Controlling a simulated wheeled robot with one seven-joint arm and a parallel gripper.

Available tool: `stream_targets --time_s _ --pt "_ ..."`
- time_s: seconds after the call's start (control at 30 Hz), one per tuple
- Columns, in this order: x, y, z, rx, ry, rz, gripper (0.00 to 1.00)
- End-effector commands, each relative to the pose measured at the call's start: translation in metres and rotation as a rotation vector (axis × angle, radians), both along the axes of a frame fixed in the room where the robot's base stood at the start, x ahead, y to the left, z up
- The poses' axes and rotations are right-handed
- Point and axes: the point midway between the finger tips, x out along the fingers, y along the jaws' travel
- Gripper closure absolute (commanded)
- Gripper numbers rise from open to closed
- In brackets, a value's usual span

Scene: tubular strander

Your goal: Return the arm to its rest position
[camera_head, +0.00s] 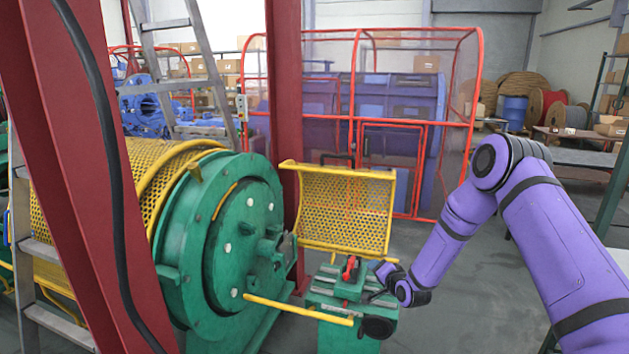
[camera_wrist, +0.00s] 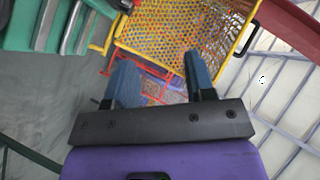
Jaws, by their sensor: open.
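My purple arm (camera_head: 540,225) reaches in from the right in the head view and bends down towards a green machine block (camera_head: 325,290) with a red lever (camera_head: 350,268). The arm's end is beside this block, and the jaws are too small and partly hidden there to make out. In the wrist view, my gripper (camera_wrist: 160,68) shows two blue fingers spread apart with nothing between them. Beyond the fingers is a yellow mesh guard (camera_wrist: 190,30), standing open above the block in the head view (camera_head: 345,210).
A large green drum (camera_head: 225,245) with a yellow mesh cover stands left of the block. Red steel columns (camera_head: 285,110) and a ladder (camera_head: 190,70) stand near it. A red-framed enclosure (camera_head: 400,150) is behind. Grey floor (camera_head: 440,320) is clear below the arm.

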Motion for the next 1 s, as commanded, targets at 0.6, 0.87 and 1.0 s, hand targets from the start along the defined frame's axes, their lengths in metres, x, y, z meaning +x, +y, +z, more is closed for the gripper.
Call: stream_targets --time_s 0.6,0.87,1.0 --pt "-0.044 -0.035 0.204 -0.443 0.123 0.081 0.5" --pt "-0.094 -0.053 0.277 -0.591 0.191 0.102 0.5" --pt "-0.129 -0.062 0.312 -0.659 0.231 0.114 0.5"
